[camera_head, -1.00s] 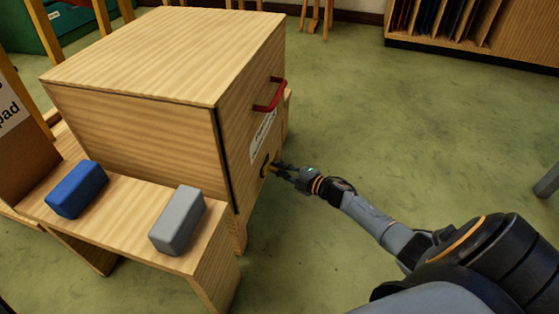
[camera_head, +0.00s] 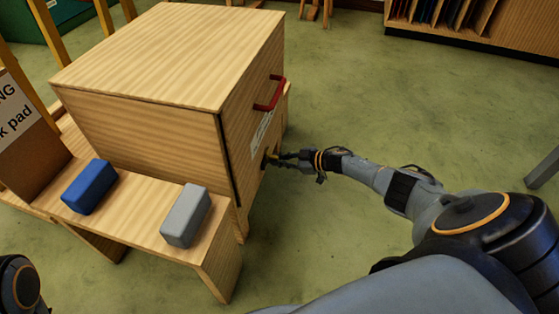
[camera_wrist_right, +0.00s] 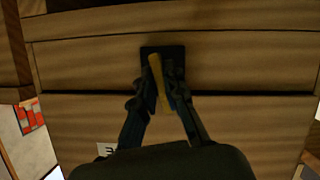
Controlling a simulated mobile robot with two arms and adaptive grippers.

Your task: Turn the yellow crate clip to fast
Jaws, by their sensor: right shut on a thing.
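The yellow clip (camera_wrist_right: 158,80) sits on a dark plate (camera_wrist_right: 163,54) on the wooden crate (camera_head: 165,55), and in the right wrist view it stands a little tilted from upright. My right gripper (camera_wrist_right: 165,98) is shut on the clip, with a finger on each side of it. In the head view the right gripper (camera_head: 277,161) reaches the crate's right-hand face, low down below a white label (camera_head: 261,133); the clip is mostly hidden there by the fingers. My left gripper is not in view; only a dark part of my left arm shows at the lower left.
A red handle (camera_head: 270,94) sticks out of the crate face above the clip. A blue block (camera_head: 90,187) and a grey block (camera_head: 186,215) lie on the low wooden bench (camera_head: 140,205). Shelves (camera_head: 480,30) stand at the back right.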

